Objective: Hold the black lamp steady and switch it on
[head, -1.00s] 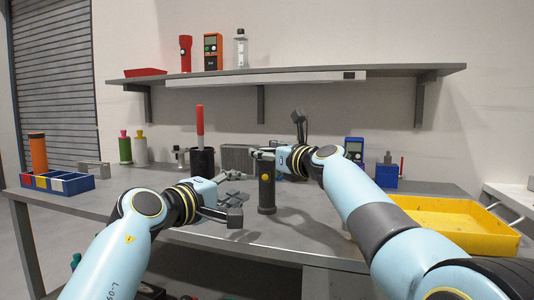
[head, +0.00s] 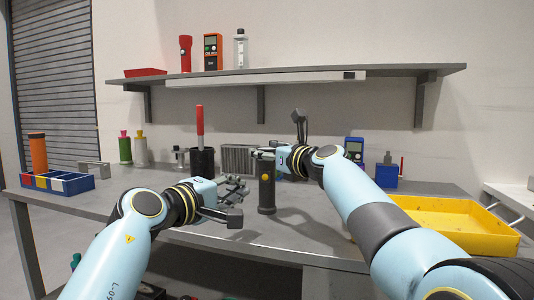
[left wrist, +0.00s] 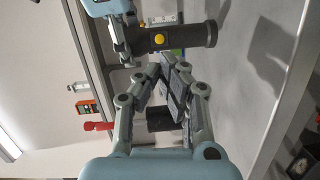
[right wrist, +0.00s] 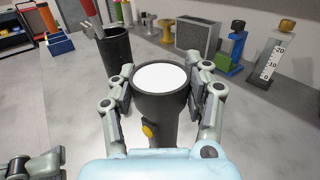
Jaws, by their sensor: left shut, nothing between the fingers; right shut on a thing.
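The black lamp (head: 267,190) stands upright on the bench, with a yellow button (head: 265,180) on its side. My right gripper (head: 263,153) is shut on the lamp's upper part. In the right wrist view its fingers flank the lamp's head, and the round lens (right wrist: 160,78) looks bright white. My left gripper (head: 244,187) is shut and empty, just left of the lamp's body. In the left wrist view the lamp (left wrist: 190,37) lies beyond the closed fingertips (left wrist: 162,68), with the button (left wrist: 160,39) facing them. A gap shows between fingertips and button.
A black cup (head: 202,162) with a red-handled thing stands behind my left gripper. A grey finned block (head: 237,158) is behind the lamp. A yellow tray (head: 450,222) is at the right, a divided bin (head: 58,183) at the far left. The bench front is clear.

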